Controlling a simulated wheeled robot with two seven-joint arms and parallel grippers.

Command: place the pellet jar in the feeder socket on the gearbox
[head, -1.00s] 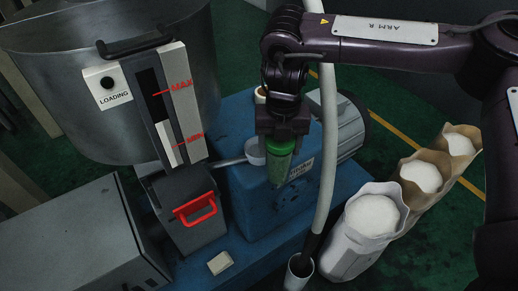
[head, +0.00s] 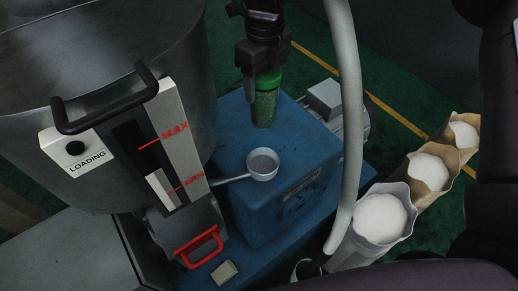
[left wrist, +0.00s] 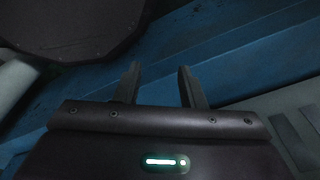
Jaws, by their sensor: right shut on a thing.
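The pellet jar (head: 265,107) is a clear cylinder of green pellets with a bright green lid. My right gripper (head: 264,80) is shut on it near the lid and holds it upright at the back of the blue gearbox (head: 280,200). My left gripper (left wrist: 158,78) shows only in the left wrist view. Its two fingers are apart with nothing between them.
A pale hose (head: 346,130) hangs at right, near several sacks (head: 378,216). A motor (head: 352,120) sits behind.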

